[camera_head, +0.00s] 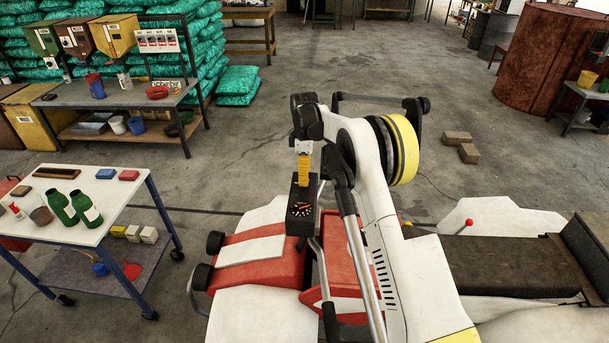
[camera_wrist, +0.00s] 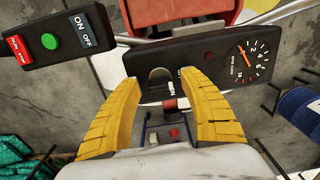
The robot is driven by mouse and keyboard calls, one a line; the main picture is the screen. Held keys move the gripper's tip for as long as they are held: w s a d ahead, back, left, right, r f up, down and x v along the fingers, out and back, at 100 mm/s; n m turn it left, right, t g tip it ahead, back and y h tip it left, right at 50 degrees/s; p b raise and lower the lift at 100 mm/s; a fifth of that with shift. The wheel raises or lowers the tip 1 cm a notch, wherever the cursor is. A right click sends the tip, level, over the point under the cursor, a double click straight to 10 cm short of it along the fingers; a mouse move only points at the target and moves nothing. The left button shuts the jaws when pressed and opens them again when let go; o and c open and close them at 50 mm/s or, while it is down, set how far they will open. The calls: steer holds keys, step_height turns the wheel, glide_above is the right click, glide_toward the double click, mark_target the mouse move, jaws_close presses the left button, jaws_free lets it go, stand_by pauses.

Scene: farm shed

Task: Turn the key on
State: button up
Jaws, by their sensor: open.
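In the wrist view, a black panel (camera_wrist: 206,66) carries a round gauge at its right. A grey rounded piece, which looks like the key (camera_wrist: 160,76), sits on the panel's left part, with small white lettering beside it. My gripper (camera_wrist: 157,85) has two yellow fingers spread apart, with their tips on either side of the key. I see a gap at each side, and cannot tell how close the tips are in depth. In the head view, my gripper (camera_head: 304,178) is above the panel (camera_head: 301,210); the key is hidden there.
A control box (camera_wrist: 52,38) with a green button and ON/OFF labels is left of the panel. The panel belongs to a red and white vehicle (camera_head: 265,255) with a dark seat. A trolley (camera_head: 80,200) with green bottles stands left. Open concrete floor lies beyond.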

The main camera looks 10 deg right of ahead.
steer(key=shift+f, duration=0.1)
jaws_close()
steer(key=shift+m, duration=0.3)
steer(key=shift+f+m+b, duration=0.1)
steer(key=shift+m+b, duration=0.7)
steer(key=shift+m, duration=0.1)
steer(key=m+b, duration=0.1)
steer(key=m, duration=0.2)
steer(key=shift+m+b, duration=0.3)
steer(key=m+b, duration=0.1)
steer(key=m, duration=0.4)
steer(key=shift+m, duration=0.4)
steer(key=shift+b, duration=0.3)
